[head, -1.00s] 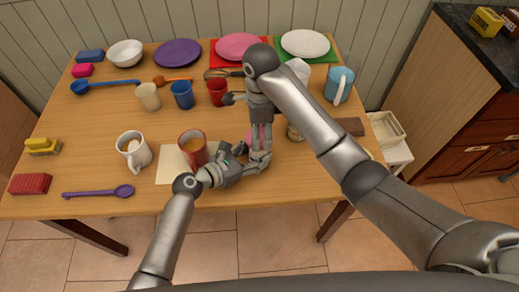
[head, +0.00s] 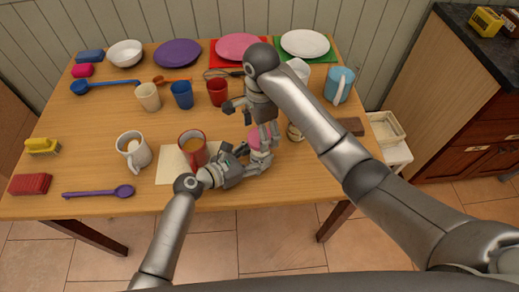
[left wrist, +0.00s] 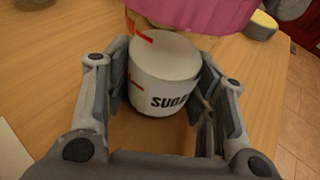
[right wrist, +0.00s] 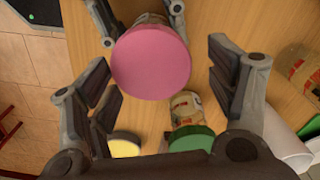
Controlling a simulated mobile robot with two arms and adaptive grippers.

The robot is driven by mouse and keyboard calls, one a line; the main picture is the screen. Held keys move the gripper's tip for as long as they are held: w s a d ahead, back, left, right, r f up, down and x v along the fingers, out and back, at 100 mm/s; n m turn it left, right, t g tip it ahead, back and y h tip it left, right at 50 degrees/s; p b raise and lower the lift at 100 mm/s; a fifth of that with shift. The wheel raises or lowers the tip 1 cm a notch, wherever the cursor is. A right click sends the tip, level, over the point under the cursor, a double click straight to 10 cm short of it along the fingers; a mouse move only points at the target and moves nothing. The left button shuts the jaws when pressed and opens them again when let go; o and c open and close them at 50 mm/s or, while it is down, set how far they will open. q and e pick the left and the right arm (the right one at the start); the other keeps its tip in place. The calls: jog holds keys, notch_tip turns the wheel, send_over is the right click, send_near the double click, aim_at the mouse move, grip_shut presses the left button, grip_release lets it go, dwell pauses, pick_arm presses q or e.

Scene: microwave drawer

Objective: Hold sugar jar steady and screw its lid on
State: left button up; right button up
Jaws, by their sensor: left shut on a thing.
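The sugar jar (left wrist: 160,88), with a white label reading "SUGA", sits between the fingers of my left gripper (left wrist: 165,70), which is shut on it. The pink lid (right wrist: 150,62) is over the jar's mouth end; it also shows in the head view (head: 254,139) and at the top of the left wrist view (left wrist: 190,12). I cannot tell whether it is fully seated. My right gripper (right wrist: 158,55) is open above the lid, its fingers apart on either side with gaps. In the head view, the grippers (head: 268,132) hide most of the jar.
A red mug (head: 193,148) stands close left of my left gripper. A green-lidded jar (right wrist: 192,137) and a yellow-lidded one (right wrist: 124,146) stand near the sugar jar. A white mug (head: 134,150) and purple spoon (head: 98,192) are farther left. Cups and plates fill the back.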

jog(key=n, duration=1.3)
jog(key=shift+n, duration=0.4)
jog(key=c, duration=1)
jog(key=shift+s+f+m, duration=0.1)
jog(key=shift+m, duration=1)
jog(key=shift+c, duration=0.2)
jog(key=m, duration=0.4)
jog(key=shift+m, duration=0.3)
jog(key=m, duration=0.3)
jog(key=shift+a, duration=0.1)
jog(key=m, duration=0.4)
